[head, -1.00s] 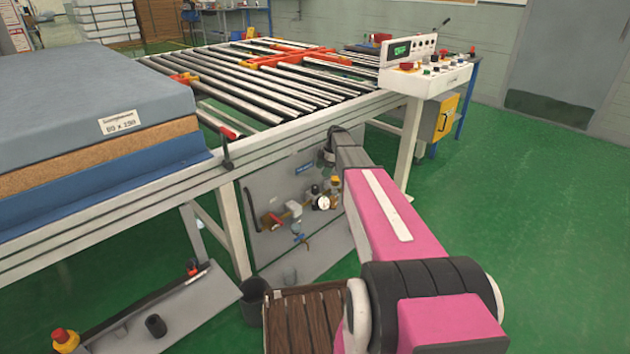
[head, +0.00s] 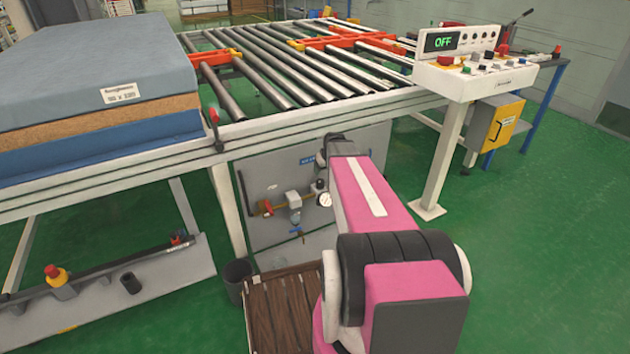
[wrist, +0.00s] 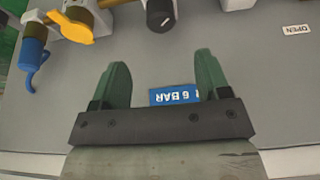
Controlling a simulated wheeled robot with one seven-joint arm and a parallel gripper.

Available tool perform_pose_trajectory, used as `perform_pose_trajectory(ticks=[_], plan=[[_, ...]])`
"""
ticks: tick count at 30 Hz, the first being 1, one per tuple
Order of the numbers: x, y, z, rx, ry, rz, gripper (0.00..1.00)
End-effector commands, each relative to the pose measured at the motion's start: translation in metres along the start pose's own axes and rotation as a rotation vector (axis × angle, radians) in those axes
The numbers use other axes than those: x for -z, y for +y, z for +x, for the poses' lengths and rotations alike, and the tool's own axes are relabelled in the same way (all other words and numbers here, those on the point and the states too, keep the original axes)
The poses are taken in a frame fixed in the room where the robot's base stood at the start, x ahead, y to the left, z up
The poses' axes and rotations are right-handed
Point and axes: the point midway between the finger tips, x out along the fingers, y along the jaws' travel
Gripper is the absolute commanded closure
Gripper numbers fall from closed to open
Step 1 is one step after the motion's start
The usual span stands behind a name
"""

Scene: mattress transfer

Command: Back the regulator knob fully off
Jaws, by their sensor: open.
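A dark round knob with a pale mark (wrist: 160,15), apparently the regulator knob, is at the top middle of the wrist view, partly cut off. In the head view the fittings (head: 294,200) on the grey panel (head: 280,235) are small and partly hidden by my arm. My gripper (wrist: 160,66) is open and empty, its green fingers extending towards the knob. The knob appears beyond the fingertips and apart from them. A blue "6 BAR" label (wrist: 174,95) shows upside down on the panel between the fingers.
An "OPEN" label (wrist: 296,29) is at the right. Above the panel is the roller table (head: 300,125) with a mattress stack (head: 90,70). A control console (head: 475,78) reads OFF.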

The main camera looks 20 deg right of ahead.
Motion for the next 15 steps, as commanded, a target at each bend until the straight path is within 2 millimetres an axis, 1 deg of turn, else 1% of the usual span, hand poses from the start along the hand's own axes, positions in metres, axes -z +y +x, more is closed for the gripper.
perform_pose_trajectory(ticks=[2,5,15], plan=[[0.0,0.001,0.005,-0.002,0.001,0.007,0.3],[0.001,0.001,0.017,0.0,-0.001,0.007,0.3],[0.001,0.001,0.077,0.0,-0.001,0.005,0.3]])
